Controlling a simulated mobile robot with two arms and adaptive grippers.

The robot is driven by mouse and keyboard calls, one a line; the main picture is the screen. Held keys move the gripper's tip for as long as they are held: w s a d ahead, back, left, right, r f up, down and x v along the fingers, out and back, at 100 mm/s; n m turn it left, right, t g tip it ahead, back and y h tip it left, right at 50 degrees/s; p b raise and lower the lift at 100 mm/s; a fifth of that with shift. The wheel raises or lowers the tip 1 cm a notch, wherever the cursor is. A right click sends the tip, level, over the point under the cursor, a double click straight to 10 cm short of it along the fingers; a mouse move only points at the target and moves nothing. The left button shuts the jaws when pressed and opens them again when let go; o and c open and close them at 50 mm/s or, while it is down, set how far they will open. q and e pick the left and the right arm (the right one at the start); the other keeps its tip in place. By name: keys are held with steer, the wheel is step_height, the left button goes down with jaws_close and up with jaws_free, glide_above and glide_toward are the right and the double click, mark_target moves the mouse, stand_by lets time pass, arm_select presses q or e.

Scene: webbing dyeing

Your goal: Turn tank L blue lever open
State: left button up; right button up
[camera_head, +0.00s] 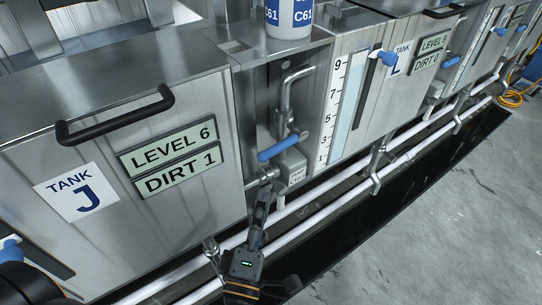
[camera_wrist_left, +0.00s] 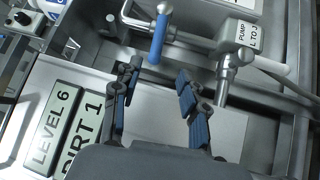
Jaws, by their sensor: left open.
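Tank L (camera_head: 400,95) is a metal tank at the right of the head view, with a level gauge on its front. A blue lever (camera_head: 388,58) sits beside its label. My left gripper (camera_head: 266,185) is just below this piping lever. In the wrist view the left gripper (camera_wrist_left: 158,78) is open, with nothing between its fingers and the lever beyond its tips. My right gripper does not show.
Tank J (camera_head: 130,210) stands at the left, with a black handle (camera_head: 115,118) and signs LEVEL 6 and DIRT 1. A white container marked C61 (camera_head: 288,18) stands on top. White pipes (camera_head: 300,228) run low along the tanks. Grey floor (camera_head: 440,230) is clear at the right.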

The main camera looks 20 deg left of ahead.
mark_target(273, 152)
arm_select(q)
steer(key=x, duration=0.4)
steer(key=p+x, duration=0.1)
steer(key=x, duration=0.3)
steer(key=p+x, duration=0.1)
steer(key=x, duration=0.3)
steer(key=shift+w+r, duration=0.2)
steer(key=shift+r, duration=0.2)
steer(key=shift+w+a+p, duration=0.1)
steer(key=shift+w+p, duration=0.2)
steer(key=shift+w, duration=0.35)
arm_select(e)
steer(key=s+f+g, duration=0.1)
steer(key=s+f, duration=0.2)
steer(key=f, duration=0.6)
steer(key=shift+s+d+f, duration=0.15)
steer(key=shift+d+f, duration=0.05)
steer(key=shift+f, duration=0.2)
arm_select(q)
jaws_close()
